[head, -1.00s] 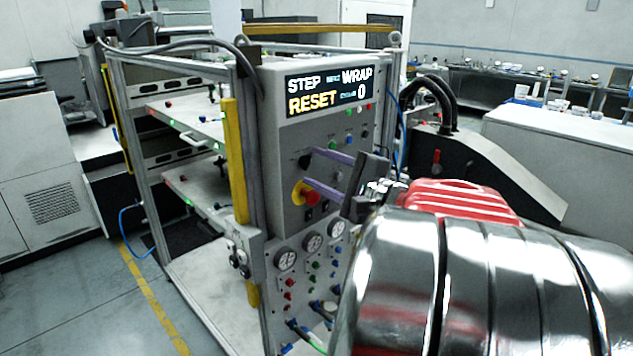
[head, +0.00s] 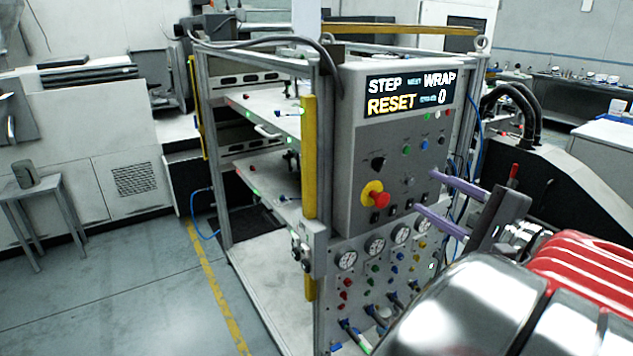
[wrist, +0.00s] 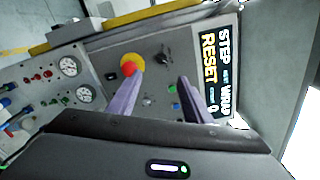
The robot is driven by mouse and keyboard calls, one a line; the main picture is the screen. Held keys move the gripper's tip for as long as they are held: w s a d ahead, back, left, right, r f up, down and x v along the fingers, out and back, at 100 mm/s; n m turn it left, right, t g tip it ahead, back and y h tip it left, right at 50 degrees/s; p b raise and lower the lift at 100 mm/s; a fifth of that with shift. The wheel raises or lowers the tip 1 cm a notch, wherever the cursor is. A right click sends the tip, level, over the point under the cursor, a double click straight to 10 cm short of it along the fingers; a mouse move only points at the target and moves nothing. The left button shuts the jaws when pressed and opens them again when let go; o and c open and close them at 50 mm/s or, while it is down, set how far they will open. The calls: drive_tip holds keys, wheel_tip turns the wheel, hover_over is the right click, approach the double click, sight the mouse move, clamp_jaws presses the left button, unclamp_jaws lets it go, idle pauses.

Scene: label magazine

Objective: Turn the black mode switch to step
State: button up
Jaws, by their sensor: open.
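The black mode switch (head: 378,162) is a small dark knob on the grey control panel (head: 345,190), above the red-and-yellow emergency stop. It also shows in the wrist view (wrist: 165,53), beyond the space between my fingers. Its pointing direction is too small to tell. My gripper (head: 425,190) has two purple fingers, spread apart and empty. In the head view the fingertips appear right of the switch and the emergency stop, over the panel's right part. In the wrist view the gripper (wrist: 160,78) faces the panel, one fingertip beside the emergency stop. I see no contact with the switch.
The emergency stop (head: 376,195) sits just below the switch. A lit display (head: 410,91) reads STEP, WRAP, RESET and 0. Gauges (head: 375,245) and hose fittings are below. A yellow post (head: 309,160) stands left of the panel. Floor at left is open.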

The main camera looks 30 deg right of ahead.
sight(378, 164)
drive_tip(key=shift+s, duration=0.5)
drive_tip(key=shift+m, duration=1.1)
drive_tip(key=shift+w+a, duration=0.15)
drive_tip(key=shift+w, duration=6.75)
drive_tip(key=shift+c, duration=0.7)
drive_tip(key=c, duration=0.9)
